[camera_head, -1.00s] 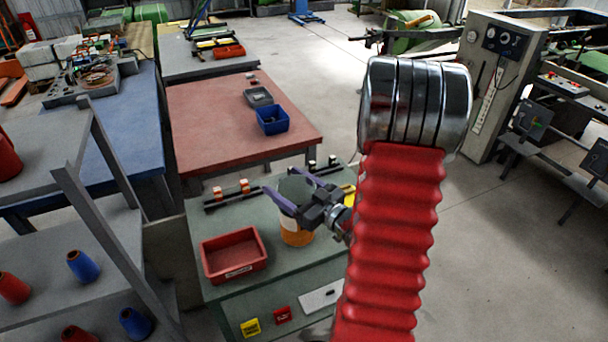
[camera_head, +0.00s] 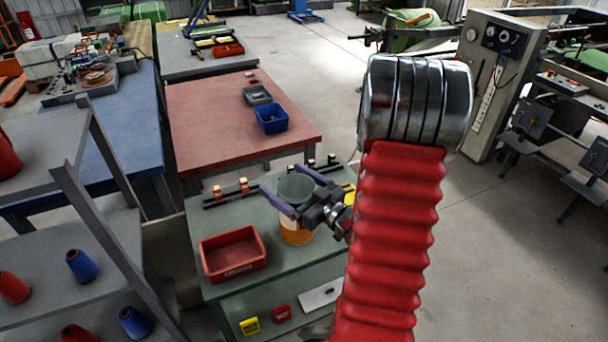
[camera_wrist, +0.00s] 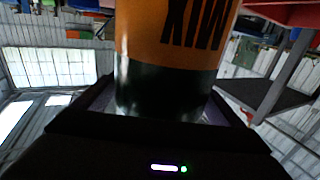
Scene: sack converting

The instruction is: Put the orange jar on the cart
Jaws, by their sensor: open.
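The orange jar (camera_head: 295,236) stands upright on a green-topped bench (camera_head: 218,293). It has an orange lower part, a pale band and a dark grey-green upper part. My gripper (camera_head: 280,178) is open, its two purple fingers at the jar's upper part, one on each side. In the wrist view the jar (camera_wrist: 170,30) fills the space between the fingers, with large dark lettering on its orange part. Whether the fingers touch it I cannot tell. I cannot surely pick out a cart in these views.
A red tray (camera_head: 233,272) sits on the bench left of the jar. A red table (camera_head: 215,115) with a blue bin (camera_head: 271,119) stands beyond. A grey shelf with cones (camera_head: 82,265) is at left. Open floor lies right.

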